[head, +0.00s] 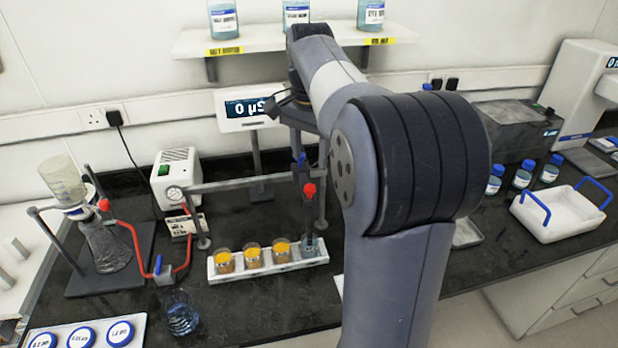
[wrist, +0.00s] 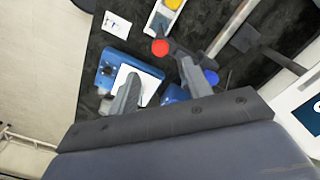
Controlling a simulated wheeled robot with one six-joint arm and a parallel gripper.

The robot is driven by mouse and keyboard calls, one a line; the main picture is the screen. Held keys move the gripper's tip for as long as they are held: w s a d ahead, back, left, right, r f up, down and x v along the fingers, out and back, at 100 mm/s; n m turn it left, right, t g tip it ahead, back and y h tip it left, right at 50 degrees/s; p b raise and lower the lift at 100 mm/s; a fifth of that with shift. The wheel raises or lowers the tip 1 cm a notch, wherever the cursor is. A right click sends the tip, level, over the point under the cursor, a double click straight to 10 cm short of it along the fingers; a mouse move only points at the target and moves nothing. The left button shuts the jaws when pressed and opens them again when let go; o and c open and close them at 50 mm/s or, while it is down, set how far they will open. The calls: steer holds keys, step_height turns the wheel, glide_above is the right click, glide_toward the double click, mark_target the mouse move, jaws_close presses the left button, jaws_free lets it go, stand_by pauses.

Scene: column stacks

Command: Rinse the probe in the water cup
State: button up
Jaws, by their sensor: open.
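The probe (head: 308,215) hangs upright, dark and slim, beside a red knob on a stand's crossbar. Its lower end is at the clear water cup (head: 311,248), at the right end of a white rack (head: 240,274); I cannot tell how deep it reaches. My gripper (wrist: 160,72) is open, its two grey fingers apart. In the head view it is partly hidden by my arm, above the probe. The wrist view shows the red knob (wrist: 160,47) just beyond the fingertips and a blue-and-white item (wrist: 120,82) behind the left finger. I cannot tell whether the probe is between the fingers.
Several amber-filled cups (head: 253,256) share the rack. A meter display (head: 246,110) stands behind the crossbar (head: 230,183). A flask on a stand (head: 105,245) is at left. A white tray with blue handles (head: 560,214) is at right. Bottles stand on the shelf (head: 260,38) above.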

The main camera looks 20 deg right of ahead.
mark_target(310, 187)
step_height(310, 187, down, 8)
steer(key=shift+f+p, duration=0.15)
steer(key=shift+p, duration=0.15)
jaws_close()
stand_by(0.5)
